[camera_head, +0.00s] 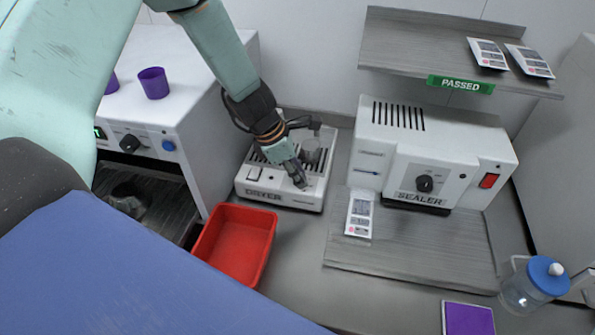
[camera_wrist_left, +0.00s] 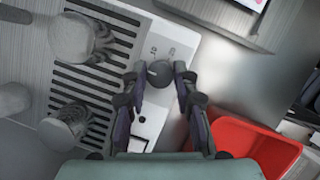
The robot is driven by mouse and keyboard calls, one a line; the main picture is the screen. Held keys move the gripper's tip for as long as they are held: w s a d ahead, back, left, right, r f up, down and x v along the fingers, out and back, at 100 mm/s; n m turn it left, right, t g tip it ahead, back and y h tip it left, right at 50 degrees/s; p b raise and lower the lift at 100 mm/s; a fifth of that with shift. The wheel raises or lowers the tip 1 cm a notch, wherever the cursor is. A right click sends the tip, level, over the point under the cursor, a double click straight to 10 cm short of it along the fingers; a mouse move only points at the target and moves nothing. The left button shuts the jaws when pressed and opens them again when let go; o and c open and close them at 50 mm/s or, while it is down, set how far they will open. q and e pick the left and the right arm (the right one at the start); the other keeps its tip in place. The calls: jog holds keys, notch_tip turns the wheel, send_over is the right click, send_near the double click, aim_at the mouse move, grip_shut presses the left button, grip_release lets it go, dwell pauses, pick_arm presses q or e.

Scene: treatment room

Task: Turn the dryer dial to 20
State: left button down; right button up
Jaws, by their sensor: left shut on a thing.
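The dryer (camera_head: 255,191) is a low white box with a slotted dark top, standing at the back of the counter left of the sealer. My left gripper (camera_head: 302,183) is at the right part of its front edge and covers the dial in the head view. In the left wrist view the dryer dial (camera_wrist_left: 160,73) is a dark round knob between the two fingertips of my left gripper (camera_wrist_left: 159,78), which are shut on it. Small marks are printed on the white panel beyond the dial, too small to read. My right gripper is not in view.
Clear vessels (camera_wrist_left: 70,38) stand on the dryer's slotted top, close to my left gripper. A red bin (camera_head: 236,243) sits in front of the dryer. The sealer (camera_head: 432,150) stands to the right, with a pouch (camera_head: 360,213) before it. A blue-lidded jar (camera_head: 535,284) is at far right.

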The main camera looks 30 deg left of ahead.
pick_arm(q)
jog(key=shift+m+g+p, duration=0.5)
jog(key=shift+m+p, duration=0.6)
jog(key=shift+m, duration=0.2)
jog(key=shift+w+m+g+h+p, duration=0.1)
jog(key=shift+m+g+h+p, duration=0.25)
jog(key=shift+m, duration=0.65)
jog(key=shift+f+m+g, duration=0.1)
jog(key=shift+m+g, duration=0.25)
jog(key=shift+m, duration=0.55)
jog(key=m+g, duration=0.1)
jog(key=m, duration=0.1)
jog(key=shift+w+m+b, duration=0.15)
jog(key=shift+m+b, duration=0.25)
jog(key=m+b, duration=0.1)
jog(key=m, duration=0.1)
jog(key=m+g, duration=0.1)
jog(key=m, duration=0.1)
jog(key=shift+w+g+b, duration=0.1)
jog(key=shift+g+b, duration=0.2)
jog(key=shift+b, duration=0.1)
jog(key=m+g+y+b, duration=0.1)
jog(key=m, duration=0.2)
jog(key=shift+m, duration=0.4)
jog(key=shift+d+m+g+y+b, duration=0.1)
jog(key=shift+m+g+y+b, duration=0.35)
jog(key=shift+m, duration=1.05)
